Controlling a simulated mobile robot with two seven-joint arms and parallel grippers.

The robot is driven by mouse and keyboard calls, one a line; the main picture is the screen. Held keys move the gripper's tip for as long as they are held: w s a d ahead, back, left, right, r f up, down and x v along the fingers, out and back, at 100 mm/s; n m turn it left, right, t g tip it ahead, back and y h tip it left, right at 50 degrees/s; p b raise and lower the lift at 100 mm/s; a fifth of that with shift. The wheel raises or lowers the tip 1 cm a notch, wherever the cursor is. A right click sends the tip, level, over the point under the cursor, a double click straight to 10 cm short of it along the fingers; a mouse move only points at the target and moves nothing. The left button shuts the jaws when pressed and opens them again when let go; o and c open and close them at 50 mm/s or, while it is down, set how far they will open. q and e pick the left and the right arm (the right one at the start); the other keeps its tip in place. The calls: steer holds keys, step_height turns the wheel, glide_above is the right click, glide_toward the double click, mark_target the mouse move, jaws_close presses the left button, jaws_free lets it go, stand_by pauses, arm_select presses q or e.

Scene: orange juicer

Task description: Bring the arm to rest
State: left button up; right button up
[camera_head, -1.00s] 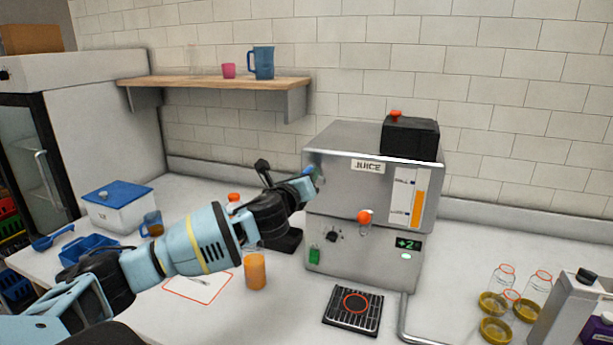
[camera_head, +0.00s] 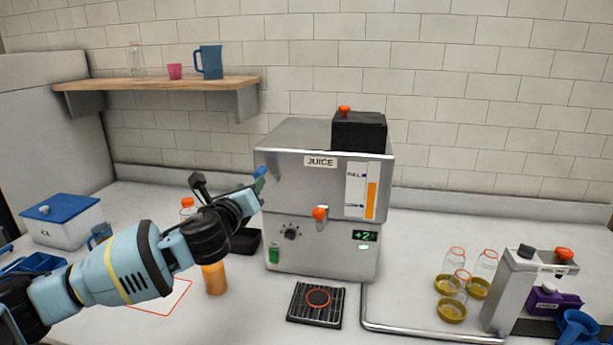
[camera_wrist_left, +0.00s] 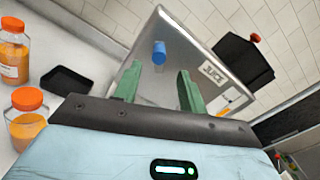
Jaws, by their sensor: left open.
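My left arm reaches in from the left, and its left gripper (camera_head: 257,183) is at the left side of the steel juicer (camera_head: 283,206). In the left wrist view the two green fingers (camera_wrist_left: 157,86) are apart with nothing between their tips. A blue knob-like part (camera_wrist_left: 159,53) shows against the juicer's side just beyond them; it also shows in the head view (camera_head: 260,172). Whether the fingers touch the juicer cannot be told. My right gripper is not in view.
An orange bottle (camera_head: 215,279) stands below my left arm. A black drip grate (camera_head: 302,311) lies in front of the juicer. Glass bottles and amber lids (camera_head: 452,310) stand at the right. A wooden shelf (camera_head: 150,84) hangs above left.

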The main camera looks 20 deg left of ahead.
arm_select(q)
steer(key=s+d+f+n+g+h, duration=0.1)
steer(key=s+d+f+n+g, duration=0.2)
steer(key=s+d+f+n, duration=0.65)
steer(key=s+d+f+n+g+h, duration=0.15)
steer(key=s+d+f+g, duration=0.25)
steer(key=f, duration=1)
steer(key=s+d+f+n+g+h, duration=0.1)
steer(key=s+f+n+g, duration=0.3)
steer(key=s, duration=0.6)
steer(key=s+d+f+n+g, duration=0.2)
steer(key=s+f+n, duration=0.2)
steer(key=s+n, duration=0.4)
steer(key=s+d+f+n+g+h, duration=0.1)
steer(key=s+f+n+g, duration=0.25)
steer(key=s, duration=0.75)
steer(key=w+d+f+t+h, duration=0.1)
steer(key=w+d+f+t, duration=0.1)
steer(key=w+f+t, duration=0.4)
steer(key=shift+w+d+f+t, duration=0.25)
steer(key=shift+f+t, duration=1)
steer(key=shift+f, duration=0.75)
steer(key=shift+w, duration=0.1)
